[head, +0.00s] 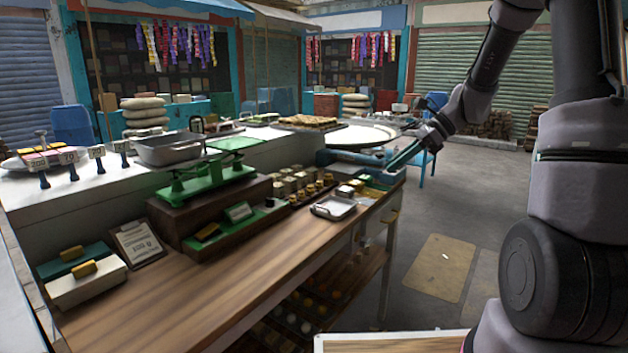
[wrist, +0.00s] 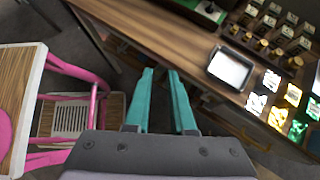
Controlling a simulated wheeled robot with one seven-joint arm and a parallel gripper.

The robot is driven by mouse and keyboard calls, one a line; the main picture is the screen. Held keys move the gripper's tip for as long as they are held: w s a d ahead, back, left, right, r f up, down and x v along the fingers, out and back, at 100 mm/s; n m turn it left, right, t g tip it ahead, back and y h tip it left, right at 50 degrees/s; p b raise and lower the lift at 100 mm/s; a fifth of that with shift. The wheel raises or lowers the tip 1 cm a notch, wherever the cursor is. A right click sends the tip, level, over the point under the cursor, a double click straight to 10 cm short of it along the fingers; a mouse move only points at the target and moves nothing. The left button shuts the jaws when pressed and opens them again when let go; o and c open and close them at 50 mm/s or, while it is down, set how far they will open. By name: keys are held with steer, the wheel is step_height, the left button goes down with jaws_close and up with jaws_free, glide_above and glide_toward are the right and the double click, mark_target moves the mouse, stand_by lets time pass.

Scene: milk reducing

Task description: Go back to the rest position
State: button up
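My gripper (head: 392,165) is held up in the head view near the far right end of the wooden counter (head: 185,290). In the wrist view its two teal fingers (wrist: 160,72) stand apart with nothing between them. The fingers point toward the counter's edge in that view. My arm reaches in from the right side of the head view.
A green scale (head: 205,177) with a grey pan (head: 172,148) stands on the counter. A small metal tray (head: 333,208) lies near small jars, and shows in the wrist view (wrist: 230,68). A pink-framed stool (wrist: 75,97) is at left there. Open floor (head: 470,215) lies right.

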steer(key=s+d+r+n+t+h, duration=0.2)
steer(key=s+r+n+t+h, duration=0.1)
steer(key=s+r+n, duration=0.4)
steer(key=s+d+r+n+t+h, duration=0.2)
steer(key=s+r+n, duration=0.5)
steer(key=s, duration=0.7)
steer(key=n+t+h, duration=0.1)
steer(key=h, duration=0.1)
steer(key=shift+d+r+t+h, duration=0.15)
steer(key=shift+r+t+h, duration=0.15)
steer(key=shift+r, duration=0.05)
steer(key=shift+o, duration=0.3)
